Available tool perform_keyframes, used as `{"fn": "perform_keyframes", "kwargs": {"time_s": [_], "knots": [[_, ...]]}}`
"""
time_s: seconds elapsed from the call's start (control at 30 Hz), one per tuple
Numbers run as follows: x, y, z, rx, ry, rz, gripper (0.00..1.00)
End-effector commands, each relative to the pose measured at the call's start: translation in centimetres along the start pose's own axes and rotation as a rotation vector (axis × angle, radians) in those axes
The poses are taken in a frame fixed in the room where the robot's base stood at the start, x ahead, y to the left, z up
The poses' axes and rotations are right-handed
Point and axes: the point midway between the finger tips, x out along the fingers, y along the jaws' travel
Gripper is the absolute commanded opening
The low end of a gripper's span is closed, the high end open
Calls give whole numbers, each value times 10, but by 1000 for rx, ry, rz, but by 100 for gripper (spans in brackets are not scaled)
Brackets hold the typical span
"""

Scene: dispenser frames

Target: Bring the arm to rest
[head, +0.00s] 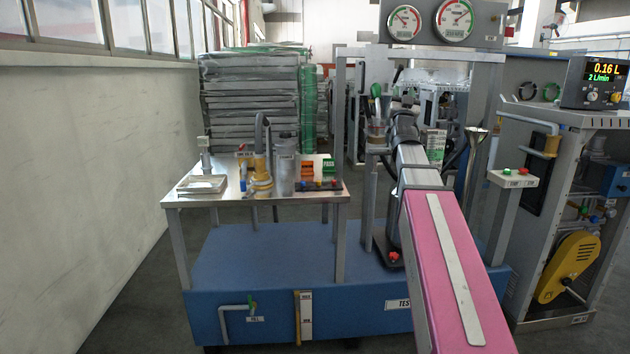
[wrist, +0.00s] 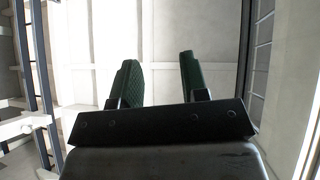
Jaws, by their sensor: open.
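My gripper (wrist: 158,82) shows in the wrist view with its two dark green padded fingers apart and nothing between them. Behind the fingers are only pale panels and beams. In the head view my pink and grey arm reaches from the bottom right up to the middle, in front of the dispenser frame. Its far end is dark and small there, and the fingers are hard to make out.
A metal worktop (head: 262,199) with a white tray (head: 201,184) and brass and grey fittings stands left of my arm on a blue base (head: 270,262). Two gauges (head: 404,22) sit above. A grey cabinet (head: 548,215) with a yellow guard (head: 566,267) stands right. Open floor lies at left.

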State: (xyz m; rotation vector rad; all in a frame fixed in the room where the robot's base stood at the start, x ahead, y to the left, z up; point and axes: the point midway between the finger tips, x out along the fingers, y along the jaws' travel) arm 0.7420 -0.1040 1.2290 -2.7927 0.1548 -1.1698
Motion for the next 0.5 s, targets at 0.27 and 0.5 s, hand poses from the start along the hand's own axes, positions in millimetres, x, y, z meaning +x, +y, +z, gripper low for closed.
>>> {"fn": "perform_keyframes", "kwargs": {"time_s": [0.27,0.5], "knots": [[-17,-1,31,-4,-106,1,41],[-47,-2,77,-12,-265,3,41]]}}
